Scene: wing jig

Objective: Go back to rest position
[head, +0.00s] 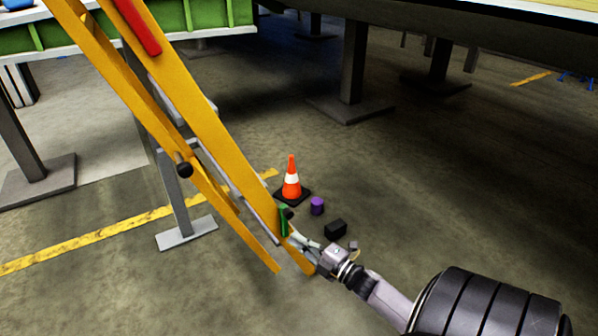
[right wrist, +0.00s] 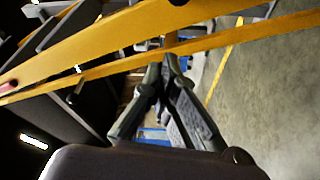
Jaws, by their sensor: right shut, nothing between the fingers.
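My right gripper (head: 299,239) is at the lower middle of the head view, close to the lower ends of the yellow beams (head: 205,105). In the right wrist view its fingers (right wrist: 167,60) come together at the tips with nothing held between them. The yellow beams (right wrist: 130,45) cross that view just beyond the fingertips. I cannot tell whether the fingers touch a beam. My left gripper does not show.
An orange cone (head: 291,180), a purple cylinder (head: 317,206) and a black box (head: 335,229) show near the right gripper. A grey stand (head: 178,195) is behind the beams. A green structure (head: 190,18) is upper left. Support posts (head: 353,60) stand behind.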

